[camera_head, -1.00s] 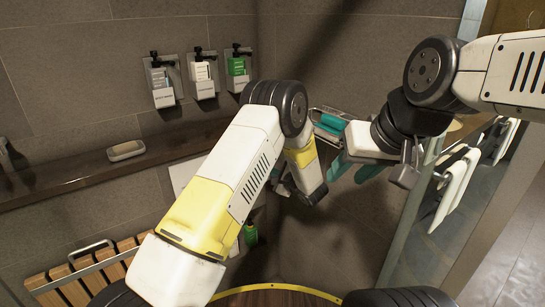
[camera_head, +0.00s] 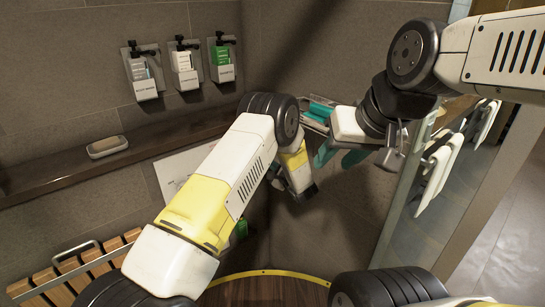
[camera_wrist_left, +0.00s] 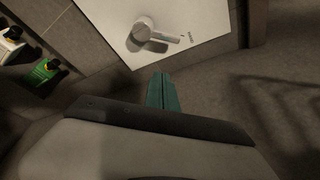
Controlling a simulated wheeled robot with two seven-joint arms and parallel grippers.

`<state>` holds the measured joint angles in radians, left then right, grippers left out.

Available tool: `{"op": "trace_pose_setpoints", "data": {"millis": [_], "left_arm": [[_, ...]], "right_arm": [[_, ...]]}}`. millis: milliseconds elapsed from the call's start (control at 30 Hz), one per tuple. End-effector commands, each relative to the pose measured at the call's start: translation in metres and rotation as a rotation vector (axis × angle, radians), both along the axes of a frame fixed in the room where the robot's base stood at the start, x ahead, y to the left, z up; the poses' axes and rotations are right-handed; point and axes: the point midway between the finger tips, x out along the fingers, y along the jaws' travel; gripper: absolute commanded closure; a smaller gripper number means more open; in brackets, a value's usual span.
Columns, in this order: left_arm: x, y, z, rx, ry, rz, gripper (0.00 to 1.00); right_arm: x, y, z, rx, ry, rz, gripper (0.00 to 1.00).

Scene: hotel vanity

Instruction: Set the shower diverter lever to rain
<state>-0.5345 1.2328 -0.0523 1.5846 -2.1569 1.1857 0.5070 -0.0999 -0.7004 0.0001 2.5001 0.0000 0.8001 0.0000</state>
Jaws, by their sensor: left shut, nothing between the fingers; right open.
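In the left wrist view, the diverter lever (camera_wrist_left: 145,31) is a pale metal knob with a handle pointing right, on a white wall plate (camera_wrist_left: 205,18). Small lettering beside the handle tip is too small to read. My left gripper (camera_wrist_left: 161,76) has its teal fingers together with nothing between them; they appear below the lever, apart from it. In the head view, the white plate (camera_head: 180,170) shows partly behind my left arm, which hides the left fingertips. My right gripper (camera_head: 338,157) is open and empty, its teal fingers apart, to the right of my left wrist.
A dark wall shelf (camera_head: 60,175) holds a soap dish (camera_head: 107,147), below several wall dispensers (camera_head: 185,66). A slatted wooden seat (camera_head: 75,275) is at lower left. Towels (camera_head: 440,175) hang on the right. Bottles (camera_wrist_left: 43,72) stand left of the plate in the wrist view.

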Motion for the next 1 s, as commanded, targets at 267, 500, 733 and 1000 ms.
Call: {"op": "trace_pose_setpoints", "data": {"millis": [267,500,733,1000], "left_arm": [[0.046,0.019,-0.011,-0.001,-0.001,0.003,1.0],[0.04,0.035,0.005,0.0,0.001,0.001,1.0],[0.032,0.044,0.014,0.001,0.0,0.0,1.0],[0.032,0.044,0.014,0.0,0.0,0.0,1.0]], "right_arm": [[0.0,0.0,0.0,0.0,0.0,0.0,0.59],[0.0,0.0,0.0,0.0,0.0,0.0,0.59],[0.0,0.0,0.0,0.0,0.0,0.0,0.59],[0.0,0.0,0.0,0.0,0.0,0.0,0.59]]}}
